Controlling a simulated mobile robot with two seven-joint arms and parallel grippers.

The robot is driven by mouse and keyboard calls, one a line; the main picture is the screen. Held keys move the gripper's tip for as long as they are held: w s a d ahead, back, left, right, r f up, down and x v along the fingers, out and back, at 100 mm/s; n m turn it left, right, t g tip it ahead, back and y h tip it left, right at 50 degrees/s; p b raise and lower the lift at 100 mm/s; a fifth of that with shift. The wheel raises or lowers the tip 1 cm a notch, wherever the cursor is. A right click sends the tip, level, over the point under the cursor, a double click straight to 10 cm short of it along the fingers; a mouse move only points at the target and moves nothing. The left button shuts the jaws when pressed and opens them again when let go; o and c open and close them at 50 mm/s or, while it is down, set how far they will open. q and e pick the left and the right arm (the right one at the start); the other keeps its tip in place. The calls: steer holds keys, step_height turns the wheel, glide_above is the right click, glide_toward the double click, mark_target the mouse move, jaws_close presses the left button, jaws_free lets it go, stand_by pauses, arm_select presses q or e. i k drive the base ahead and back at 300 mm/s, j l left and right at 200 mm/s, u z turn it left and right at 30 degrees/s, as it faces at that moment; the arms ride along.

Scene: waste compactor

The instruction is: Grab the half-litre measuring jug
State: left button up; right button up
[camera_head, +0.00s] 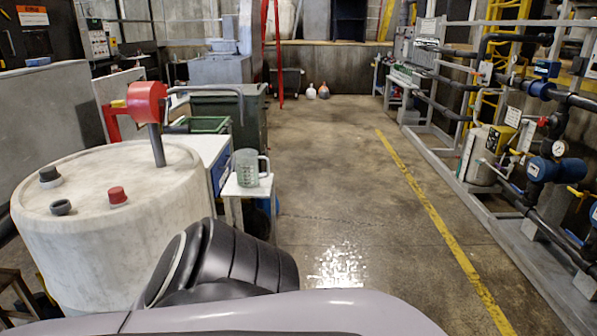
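The measuring jug (246,168) is clear with greenish markings and has a handle on its right side. It stands upright on a small white stand (236,188), left of the picture's middle, just beyond a white drum. Neither of my grippers shows in the head view, so nothing is seen touching the jug. A dark, ribbed part and a grey shell, which seem to be my own body, fill the bottom and hide part of the floor near the stand.
A large white drum (85,240) with a red-headed pump (147,104) stands at the left. Green bins (240,108) are behind the jug. The concrete floor (340,160) between is clear, with a yellow line.

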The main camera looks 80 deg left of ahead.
mark_target(245, 159)
steer(key=i+u, duration=0.4)
steer(key=i+l+u, duration=0.1)
steer(key=i+u, duration=0.8)
steer(key=u, duration=0.2)
steer(key=i+u, duration=0.25)
steer(key=u, duration=0.15)
